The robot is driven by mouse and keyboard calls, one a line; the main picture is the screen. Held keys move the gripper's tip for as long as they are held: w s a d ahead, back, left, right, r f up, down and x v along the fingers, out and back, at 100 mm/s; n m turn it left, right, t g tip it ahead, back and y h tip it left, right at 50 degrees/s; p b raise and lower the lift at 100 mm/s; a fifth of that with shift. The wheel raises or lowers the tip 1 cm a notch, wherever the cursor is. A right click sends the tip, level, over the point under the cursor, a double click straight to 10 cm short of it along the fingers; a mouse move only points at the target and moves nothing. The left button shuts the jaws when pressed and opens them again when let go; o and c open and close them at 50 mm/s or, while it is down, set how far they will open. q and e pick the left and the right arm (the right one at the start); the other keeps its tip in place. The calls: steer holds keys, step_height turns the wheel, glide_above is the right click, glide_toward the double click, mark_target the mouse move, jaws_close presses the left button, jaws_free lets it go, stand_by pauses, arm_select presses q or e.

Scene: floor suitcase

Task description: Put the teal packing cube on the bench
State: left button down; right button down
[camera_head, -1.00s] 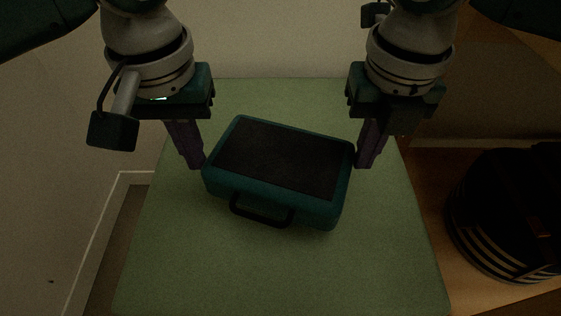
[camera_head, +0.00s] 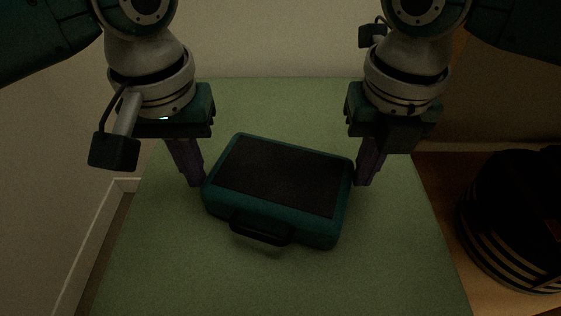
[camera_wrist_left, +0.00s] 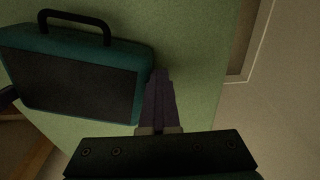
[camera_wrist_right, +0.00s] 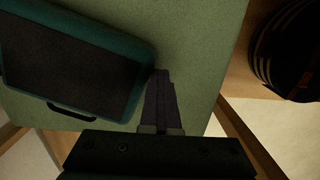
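The teal packing cube (camera_head: 275,185), with a dark top panel and a black handle on its near side, is over the green bench (camera_head: 290,285). I cannot tell whether its underside touches the bench. My left gripper (camera_head: 195,184) has its purple fingers together at the cube's left end. My right gripper (camera_head: 365,184) has its fingers together at the right end. The cube sits between the two grippers, with nothing between either one's fingers. It also shows beside the fingertips in the left wrist view (camera_wrist_left: 75,75) and the right wrist view (camera_wrist_right: 75,60).
A dark round bag or basket with pale stripes (camera_head: 515,220) stands on the wooden surface right of the bench. A pale wall with a skirting board (camera_head: 95,235) is on the left. The bench's near part is clear.

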arm_select(q)
steer(key=c, duration=1.6)
jaws_free()
steer(key=shift+a+r, duration=0.25)
arm_select(e)
steer(key=shift+d+r, duration=0.15)
steer(key=shift+r, duration=0.05)
arm_select(q)
steer(key=c, duration=1.4)
jaws_free()
steer(key=shift+a, duration=0.25)
arm_select(e)
steer(key=shift+d, duration=0.3)
arm_select(q)
steer(key=shift+o, duration=1.2)
steer(key=shift+a, duration=0.15)
arm_select(e)
steer(key=shift+d, duration=0.15)
arm_select(q)
steer(key=shift+a+f, duration=0.1)
arm_select(e)
steer(key=c, duration=1.2)
jaws_free()
steer(key=shift+d, duration=0.1)
steer(key=shift+o, duration=0.2)
